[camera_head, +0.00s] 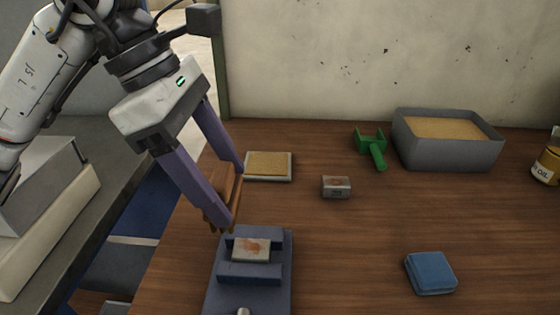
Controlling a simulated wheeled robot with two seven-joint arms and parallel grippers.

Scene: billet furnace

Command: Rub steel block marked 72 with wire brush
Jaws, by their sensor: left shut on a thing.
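My left gripper (229,197) is shut on a brown wooden-backed brush (216,181), partly hidden by the fingers. Its bristles point down, just behind and left of the blue-grey vise (281,283), apart from the steel block as far as I can tell. In the vise jaws sits a steel block (251,252) with a reddish rust patch on top; no number on it is readable. My right gripper is not in view.
On the wooden table (350,245) are a tan pad in a pale tray (268,167), a green tool (373,149), a grey bin of sandy material (450,152), a folded blue cloth (431,273) and an oil container (547,162). The table's middle is clear.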

